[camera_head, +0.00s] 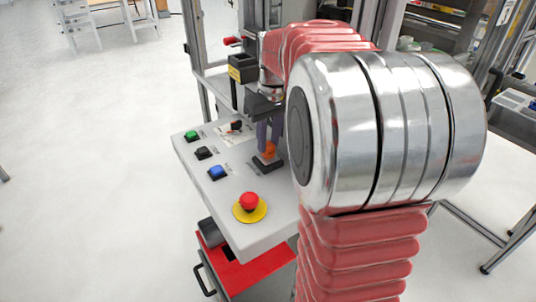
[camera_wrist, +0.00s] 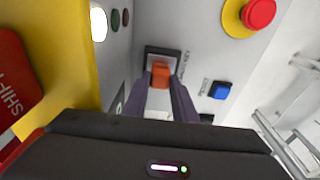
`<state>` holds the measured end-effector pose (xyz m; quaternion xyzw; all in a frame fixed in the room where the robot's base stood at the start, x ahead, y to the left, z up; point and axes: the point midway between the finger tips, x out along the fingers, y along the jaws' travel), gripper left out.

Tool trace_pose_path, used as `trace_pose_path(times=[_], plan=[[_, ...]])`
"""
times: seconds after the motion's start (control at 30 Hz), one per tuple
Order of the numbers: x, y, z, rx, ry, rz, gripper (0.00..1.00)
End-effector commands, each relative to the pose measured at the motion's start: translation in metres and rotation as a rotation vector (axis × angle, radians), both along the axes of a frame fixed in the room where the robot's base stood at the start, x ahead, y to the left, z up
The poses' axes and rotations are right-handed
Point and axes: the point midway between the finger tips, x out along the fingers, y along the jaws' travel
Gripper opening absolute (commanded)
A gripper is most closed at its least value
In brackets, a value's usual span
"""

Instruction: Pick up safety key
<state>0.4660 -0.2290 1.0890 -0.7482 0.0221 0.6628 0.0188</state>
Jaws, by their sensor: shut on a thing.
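The orange safety key (camera_head: 269,150) is at a small black socket (camera_head: 268,163) on the sloped grey control panel (camera_head: 245,220). My gripper (camera_head: 269,142) reaches down over it, with its dark purple-grey fingers on either side of the key's head. In the wrist view the orange key (camera_wrist: 160,72) shows between the two fingertips (camera_wrist: 161,82), inside the black square frame of the socket. My gripper is shut on the key. The key's lower part is hidden, so I cannot tell whether it is still seated in the socket.
The panel carries a red emergency button on a yellow disc (camera_head: 249,206), and blue (camera_head: 217,172), black (camera_head: 203,152) and green (camera_head: 192,135) buttons. A black and yellow box (camera_head: 242,69) stands behind my gripper. A red cart (camera_head: 245,277) is below. Open floor lies left.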

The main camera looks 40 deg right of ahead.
Motion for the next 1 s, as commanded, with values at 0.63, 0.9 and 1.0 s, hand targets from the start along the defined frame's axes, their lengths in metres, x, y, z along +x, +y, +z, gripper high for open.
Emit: trace_pose_path(times=[0.63,0.9,1.0], plan=[[0.001,0.0,0.012,-0.001,-0.002,0.0,0.0],[0.001,0.0,0.058,-0.002,-0.005,0.001,0.0],[0.001,0.0,0.082,-0.001,-0.004,0.001,0.0]])
